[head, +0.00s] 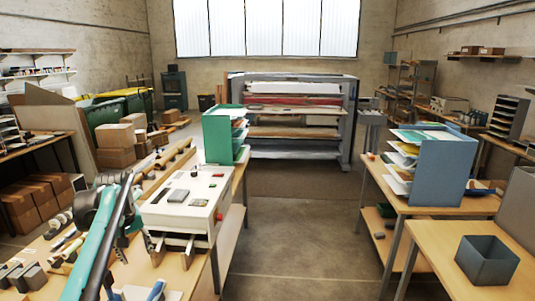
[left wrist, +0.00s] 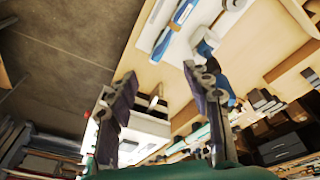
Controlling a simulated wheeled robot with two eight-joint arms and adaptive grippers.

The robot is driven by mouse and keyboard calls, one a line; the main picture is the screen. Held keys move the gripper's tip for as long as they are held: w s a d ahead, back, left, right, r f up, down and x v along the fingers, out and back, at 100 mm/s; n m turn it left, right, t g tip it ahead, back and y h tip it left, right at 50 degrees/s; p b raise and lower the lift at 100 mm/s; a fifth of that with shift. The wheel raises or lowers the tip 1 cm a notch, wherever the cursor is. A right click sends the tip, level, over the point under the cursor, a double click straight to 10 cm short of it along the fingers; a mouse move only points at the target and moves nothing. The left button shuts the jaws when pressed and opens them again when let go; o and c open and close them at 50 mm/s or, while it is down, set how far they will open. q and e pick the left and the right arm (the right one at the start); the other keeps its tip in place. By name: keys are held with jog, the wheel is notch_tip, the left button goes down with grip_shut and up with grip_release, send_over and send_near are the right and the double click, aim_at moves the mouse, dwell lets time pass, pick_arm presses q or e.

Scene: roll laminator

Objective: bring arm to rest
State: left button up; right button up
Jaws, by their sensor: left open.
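My left arm (head: 93,245) comes in from the lower left of the head view, with its dark wrist raised over the left workbench. My left gripper (head: 121,247) hangs below it, beside the white machine (head: 187,198), partly hidden by the arm. In the left wrist view the two fingers (left wrist: 160,75) stand apart with nothing held between them. Beyond them the wooden bench top shows, with a blue-and-white tool (left wrist: 175,27) on it. My right gripper is not in view.
The left bench carries a green file rack (head: 218,137) and small tools. A blue file rack (head: 442,170) and a grey open bin (head: 487,260) stand on tables at right. The roll laminator (head: 352,110) is at the back. The floor aisle between is clear.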

pick_arm(q)
jog(key=s+d+f+m+t+b, duration=0.1)
jog(key=s+d+f+m+b, duration=0.1)
jog(key=s+d+f+b, duration=0.4)
jog(key=s+d+f+m+t+b, duration=0.15)
jog(key=s+d+f, duration=0.25)
jog(key=s+d, duration=0.4)
jog(key=s+d+f+m+t+b, duration=0.1)
jog(key=s+d+f+m+b, duration=0.1)
jog(key=s+f, duration=0.4)
jog(key=s+d+f+m+t+h+b, duration=0.1)
jog(key=s+d+f+m+b, duration=0.1)
jog(key=s+d+f, duration=0.3)
notch_tip(320, 180, down, 4)
jog(key=shift+s+b, duration=0.45)
jog(key=shift+s, duration=0.15)
